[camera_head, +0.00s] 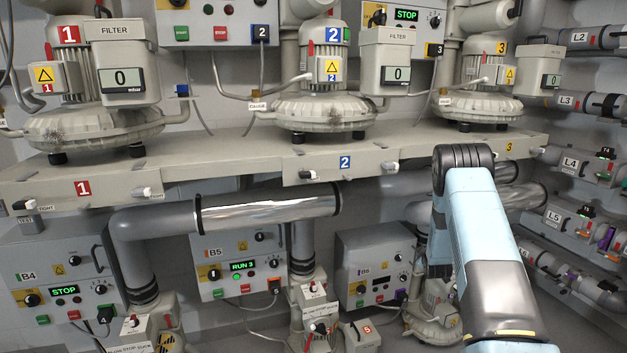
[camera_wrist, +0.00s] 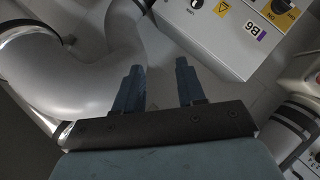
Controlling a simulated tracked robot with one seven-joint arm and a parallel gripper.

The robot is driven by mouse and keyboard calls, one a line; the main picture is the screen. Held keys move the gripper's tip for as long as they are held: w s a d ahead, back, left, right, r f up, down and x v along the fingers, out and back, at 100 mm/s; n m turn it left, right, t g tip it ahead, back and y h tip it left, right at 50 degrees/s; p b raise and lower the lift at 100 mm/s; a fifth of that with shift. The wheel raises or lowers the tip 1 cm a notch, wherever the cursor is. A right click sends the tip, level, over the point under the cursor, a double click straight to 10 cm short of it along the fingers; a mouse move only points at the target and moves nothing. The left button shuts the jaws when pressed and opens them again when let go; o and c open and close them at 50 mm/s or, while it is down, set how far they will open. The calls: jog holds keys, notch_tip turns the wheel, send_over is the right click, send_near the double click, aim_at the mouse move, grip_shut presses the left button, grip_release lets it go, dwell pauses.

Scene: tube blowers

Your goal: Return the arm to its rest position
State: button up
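My gripper (camera_wrist: 158,88) shows in the wrist view with its two dark blue fingers apart and nothing between them. It is in the space between a thick grey pipe (camera_wrist: 75,80) on the left and the control box B6 (camera_wrist: 235,35) at the upper right. In the head view my light blue arm reaches in from the lower right and bends down beneath the shelf in front of B6 (camera_head: 372,270). The gripper itself is hidden there behind the arm.
A long shelf (camera_head: 240,160) carries blowers 1 (camera_head: 90,125), 2 (camera_head: 318,110) and 3 (camera_head: 480,105). A silver-wrapped pipe (camera_head: 270,208) runs beneath it. Boxes B4 (camera_head: 62,270) and B5 (camera_head: 240,265) stand left. Pipes L2 to L5 line the right wall.

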jog(key=s+a+r+m+g, duration=0.1)
jog(key=s+a+r, duration=0.2)
jog(key=r, duration=0.8)
jog(key=s+a+r+m+g, duration=0.1)
jog(key=s+a+r+m, duration=0.15)
jog(key=r, duration=0.85)
jog(key=s+a+r+m+g+y, duration=0.1)
jog(key=s+a+r, duration=0.2)
jog(key=s+r, duration=0.35)
jog(key=s+a+r+m+g, duration=0.1)
jog(key=s+a+r, duration=0.2)
jog(key=s+r, duration=0.35)
jog(key=s+a+r+m+g, duration=0.1)
jog(key=s+a+r, duration=0.1)
jog(key=s, duration=1.1)
jog(key=s+a+r+m+g+y, duration=0.1)
jog(key=s+a+r, duration=0.2)
jog(key=s, duration=1)
jog(key=s+a+r+m+g, duration=0.1)
jog(key=s+a+r, duration=0.2)
jog(key=s, duration=1)
jog(key=shift+s+a+g+y, duration=0.3)
jog(key=shift+s+a, duration=0.1)
jog(key=shift+a, duration=0.2)
